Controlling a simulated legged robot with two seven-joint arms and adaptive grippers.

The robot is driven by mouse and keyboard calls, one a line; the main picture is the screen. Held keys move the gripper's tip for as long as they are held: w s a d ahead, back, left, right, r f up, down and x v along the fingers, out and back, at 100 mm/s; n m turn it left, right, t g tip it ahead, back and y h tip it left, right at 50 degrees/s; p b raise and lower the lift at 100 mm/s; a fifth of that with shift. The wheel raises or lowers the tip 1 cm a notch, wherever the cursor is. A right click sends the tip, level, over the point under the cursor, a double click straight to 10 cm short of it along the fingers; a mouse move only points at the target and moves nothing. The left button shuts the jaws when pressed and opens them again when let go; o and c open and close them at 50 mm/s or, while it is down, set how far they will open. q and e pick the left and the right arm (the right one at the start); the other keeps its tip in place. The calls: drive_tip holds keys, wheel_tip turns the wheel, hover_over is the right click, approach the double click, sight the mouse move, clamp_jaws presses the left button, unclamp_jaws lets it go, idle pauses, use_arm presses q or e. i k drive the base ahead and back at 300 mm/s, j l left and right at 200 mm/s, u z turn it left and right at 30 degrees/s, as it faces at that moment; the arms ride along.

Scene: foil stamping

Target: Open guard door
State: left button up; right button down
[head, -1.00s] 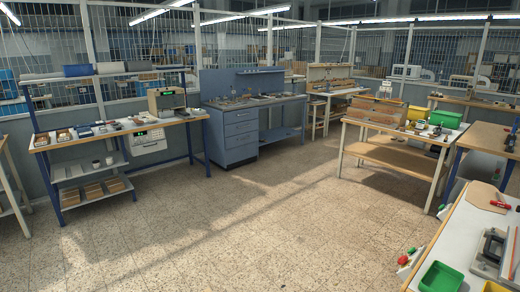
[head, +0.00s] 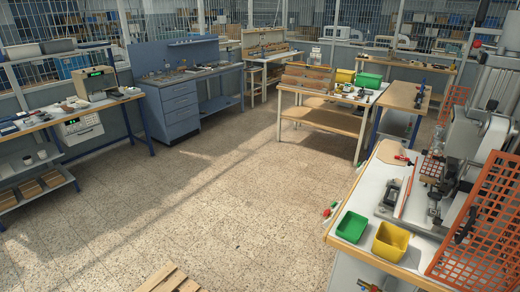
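The guard door is most likely the orange mesh panel (head: 484,222) at the right edge, which stands tilted beside the grey stamping machine (head: 480,130). A second, smaller orange mesh panel (head: 454,104) shows behind the machine. I cannot tell from this view whether the guard is closed or swung aside. The machine stands on a white-topped bench (head: 345,198) at the right. Neither of my grippers is in view.
A green bin (head: 352,227) and a yellow bin (head: 390,241) sit on the bench's near part. A wooden pallet (head: 169,279) lies at the bottom edge. The tiled floor (head: 220,200) between the benches is clear. A blue workbench (head: 176,112) stands at the back left.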

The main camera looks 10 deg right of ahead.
sight(515, 287)
drive_tip(key=z, duration=2.2)
drive_tip(key=j, duration=0.4)
drive_tip(key=i+z, duration=0.05)
